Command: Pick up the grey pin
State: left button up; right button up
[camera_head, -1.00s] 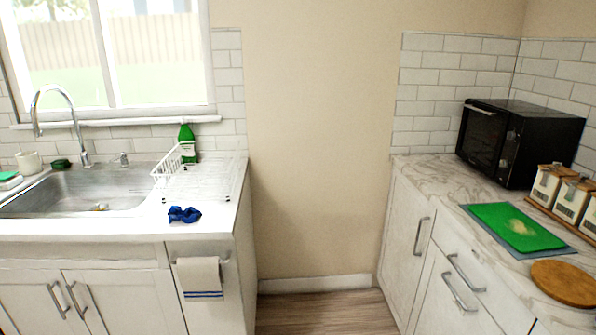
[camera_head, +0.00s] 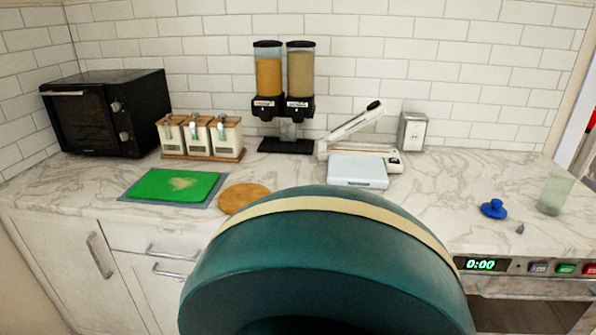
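A small grey object, which looks like the grey pin (camera_head: 520,229), stands on the marble counter (camera_head: 440,200) at the right, near the front edge. It is too small to make out in detail. A blue knobbed piece (camera_head: 493,209) lies just to its left, and a clear greenish glass (camera_head: 554,191) stands to its right. Neither of my grippers is in view.
A large teal rounded object with a cream band (camera_head: 320,250), perhaps a chair back, blocks the front centre. A white scale-like box (camera_head: 357,172), dispensers (camera_head: 284,80) and a black oven (camera_head: 105,112) line the counter. Room around the pin is mostly clear.

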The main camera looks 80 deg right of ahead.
aim_at(520, 230)
jog(key=z, duration=1.8)
